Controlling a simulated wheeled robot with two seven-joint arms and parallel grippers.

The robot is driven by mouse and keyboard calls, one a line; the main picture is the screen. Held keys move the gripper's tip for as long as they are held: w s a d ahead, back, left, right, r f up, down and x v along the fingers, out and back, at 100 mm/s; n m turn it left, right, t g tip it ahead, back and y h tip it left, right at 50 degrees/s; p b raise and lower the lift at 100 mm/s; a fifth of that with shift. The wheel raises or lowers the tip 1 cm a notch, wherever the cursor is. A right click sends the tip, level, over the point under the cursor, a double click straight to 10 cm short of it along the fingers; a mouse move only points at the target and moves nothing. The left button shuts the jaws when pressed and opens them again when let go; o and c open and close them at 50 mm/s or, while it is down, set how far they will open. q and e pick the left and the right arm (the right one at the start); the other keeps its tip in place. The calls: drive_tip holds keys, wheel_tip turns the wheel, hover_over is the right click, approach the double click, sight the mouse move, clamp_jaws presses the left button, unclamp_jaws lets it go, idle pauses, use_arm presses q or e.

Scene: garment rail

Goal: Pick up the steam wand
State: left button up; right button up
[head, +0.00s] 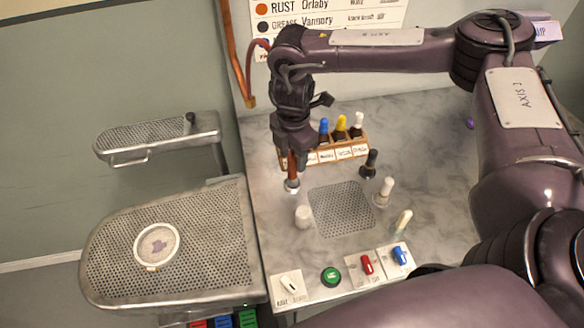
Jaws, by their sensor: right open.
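My right gripper (292,152) points down over the back left of the marbled counter, in front of the bottle rack. It is open. A slim copper-brown piece with a pale metal end (292,184) shows just below its fingers. It looks like the steam wand, but the gripper hides its upper part. I cannot tell whether the fingers touch it. A copper pipe (233,55) runs down the wall at the left, with a red hose beside it. My left gripper is not in view.
A wooden rack (345,151) holds several capped bottles. Switches and a green button (331,277) line the front.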

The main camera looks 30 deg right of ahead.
sight(292, 164)
wheel_tip(292, 164, down, 4)
drive_tip(key=shift+w+r+p, duration=0.1)
drive_tip(key=shift+p, duration=0.3)
clamp_jaws()
